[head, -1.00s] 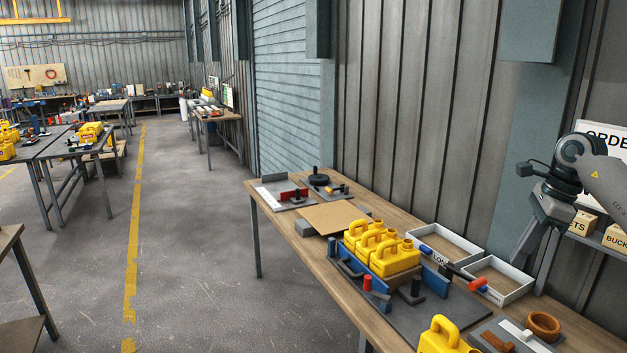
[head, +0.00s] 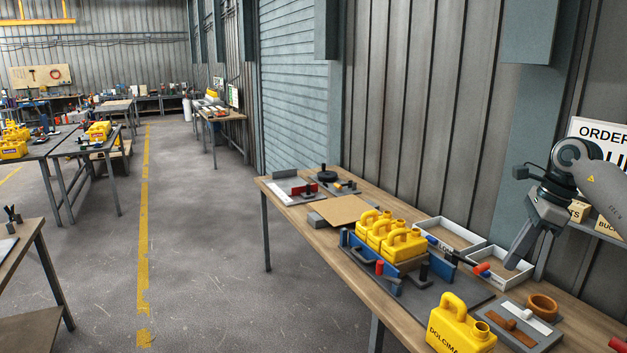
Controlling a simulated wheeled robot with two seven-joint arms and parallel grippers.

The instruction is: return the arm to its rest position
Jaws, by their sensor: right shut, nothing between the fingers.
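My right arm comes in from the right edge. Its gripper (head: 514,262) points down and to the left, over the right part of the long workbench (head: 296,213). The fingers are shut with nothing held, and they appear in front of a white tray (head: 504,285). I cannot tell exactly how high they are above the bench. My left gripper and arm are out of view.
Yellow jerry cans (head: 402,245) stand in a blue-sided fixture on the bench. Another yellow can (head: 459,327) stands nearer me. A second white tray (head: 450,232) lies behind. The floor (head: 230,265) left of the bench is clear.

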